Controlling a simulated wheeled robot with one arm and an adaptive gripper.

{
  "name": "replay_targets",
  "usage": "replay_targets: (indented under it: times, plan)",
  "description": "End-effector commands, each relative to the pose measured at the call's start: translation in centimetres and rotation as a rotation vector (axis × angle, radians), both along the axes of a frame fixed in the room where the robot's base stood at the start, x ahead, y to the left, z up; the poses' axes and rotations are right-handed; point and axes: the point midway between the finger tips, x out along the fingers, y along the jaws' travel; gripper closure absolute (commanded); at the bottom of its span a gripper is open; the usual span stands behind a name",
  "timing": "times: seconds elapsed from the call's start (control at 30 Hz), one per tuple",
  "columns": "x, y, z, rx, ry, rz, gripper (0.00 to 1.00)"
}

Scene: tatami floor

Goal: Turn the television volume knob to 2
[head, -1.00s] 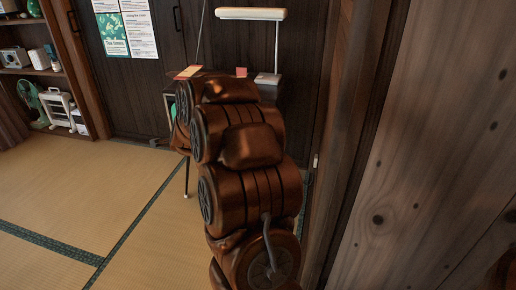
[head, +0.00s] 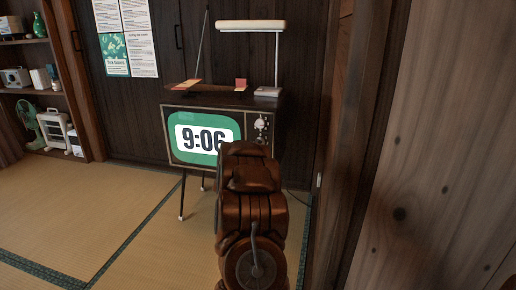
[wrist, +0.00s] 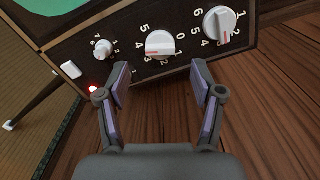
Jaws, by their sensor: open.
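The television (head: 215,109) stands on thin legs, its green screen reading 9:06. Its knob panel is at the right of its front in the head view. In the wrist view the panel carries a small white knob (wrist: 104,48), a middle white knob (wrist: 160,43) numbered 0 to 5, and a larger white knob (wrist: 218,25) with numbers 1 to 6. The middle knob's red mark points down-left; the larger knob's points down, near 3. I cannot tell which is for volume. My gripper (wrist: 160,79) is open and empty, below and apart from the middle knob. My arm hides it in the head view.
A white lamp (head: 251,25), a wooden tray (head: 205,87) and small items stand on the television. A wooden post and wall (head: 420,150) are close at the right. Tatami floor (head: 110,200) is clear at the left.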

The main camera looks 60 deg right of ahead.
Motion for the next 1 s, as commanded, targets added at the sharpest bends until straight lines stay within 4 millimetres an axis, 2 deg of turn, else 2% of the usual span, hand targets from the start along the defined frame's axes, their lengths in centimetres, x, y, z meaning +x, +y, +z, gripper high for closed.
replay_targets:
  times: [0.3, 0.5, 1.0]
  plan:
    - [1.2, -3.3, 0.0, -0.004, -0.002, -0.002, 0.33]
    - [1.7, -4.8, -0.1, -0.001, 0.001, 0.000, 0.33]
    - [2.1, -5.6, 0.0, 0.001, 0.000, 0.000, 0.33]
